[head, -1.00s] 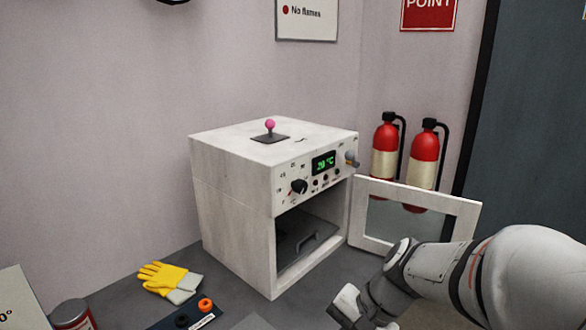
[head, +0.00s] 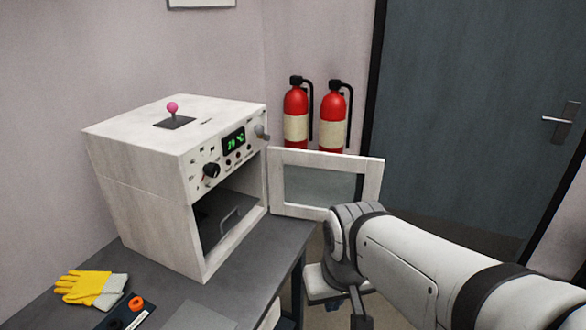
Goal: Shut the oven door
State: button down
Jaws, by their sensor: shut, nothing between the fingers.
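The oven (head: 150,200) is a white box on the grey bench, with its front opening facing right and towards me. Its door (head: 375,180), a white frame around a glass pane, stands wide open, swung out to the right from the oven's right front edge. The dark cavity (head: 225,215) shows a grey tray with a handle. My gripper (head: 335,298) is shut and empty, low in front of the door and right of the bench edge. My arm's wrist covers the door's lower right corner. The fingertips are hard to make out.
Two red fire extinguishers (head: 333,118) stand behind the oven door. Yellow gloves (head: 85,287) and a dark strip with an orange ring (head: 136,302) lie on the bench (head: 262,252) at front left. A grey room door (head: 470,120) is at right.

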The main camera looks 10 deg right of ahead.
aim_at(372, 167)
jog(key=z, duration=1.4)
jog(key=i, duration=4.1)
jog(key=u, duration=4.65)
